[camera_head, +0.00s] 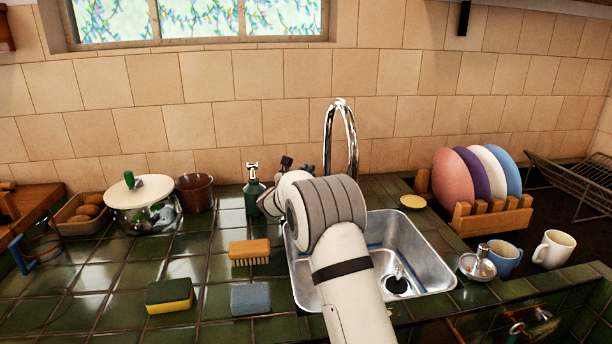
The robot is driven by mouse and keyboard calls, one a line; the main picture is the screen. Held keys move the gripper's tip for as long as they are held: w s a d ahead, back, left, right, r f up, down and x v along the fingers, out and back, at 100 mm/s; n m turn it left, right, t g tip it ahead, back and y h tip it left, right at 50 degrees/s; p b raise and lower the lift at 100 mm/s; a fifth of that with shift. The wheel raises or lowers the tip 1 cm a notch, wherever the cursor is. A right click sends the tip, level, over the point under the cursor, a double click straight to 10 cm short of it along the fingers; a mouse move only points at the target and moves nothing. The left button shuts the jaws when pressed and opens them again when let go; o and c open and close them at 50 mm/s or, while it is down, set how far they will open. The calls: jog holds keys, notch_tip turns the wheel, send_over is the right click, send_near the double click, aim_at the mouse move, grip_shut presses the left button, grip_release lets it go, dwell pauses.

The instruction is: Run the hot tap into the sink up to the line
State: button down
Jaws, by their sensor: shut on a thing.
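The chrome tap (342,130) arches up behind the steel sink (430,262). Its lower part is hidden by my arm. A blue line (375,246) runs along the sink's inner wall. A black round piece with a shiny upright part (397,284) is at the sink bottom. No water level is clear to see, and my arm covers the sink's left part. My gripper (280,178) is at the back left of the sink, beside the tap's base. It is shut on what seems to be the hot tap's handle, mostly hidden by my wrist.
A green soap bottle (254,188) stands close left of my gripper. A brush (249,250) and sponges (170,295) lie on the left counter. A plate rack (490,217), mugs (553,249) and a metal knobbed piece (477,264) are right of the sink.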

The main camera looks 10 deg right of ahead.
jog(key=shift+s+f+m+t+h+b, duration=0.25)
jog(key=shift+s+m+t+h+b, duration=0.35)
jog(key=shift+b, duration=2.35)
jog(key=shift+s+r+b, duration=0.1)
jog(key=shift+r+b, duration=0.2)
jog(key=shift+b, duration=0.15)
jog(key=c, duration=1.5)
grip_release()
notch_tip(320, 180, up, 10)
jog(key=p, duration=0.2)
jog(key=shift+p, duration=0.35)
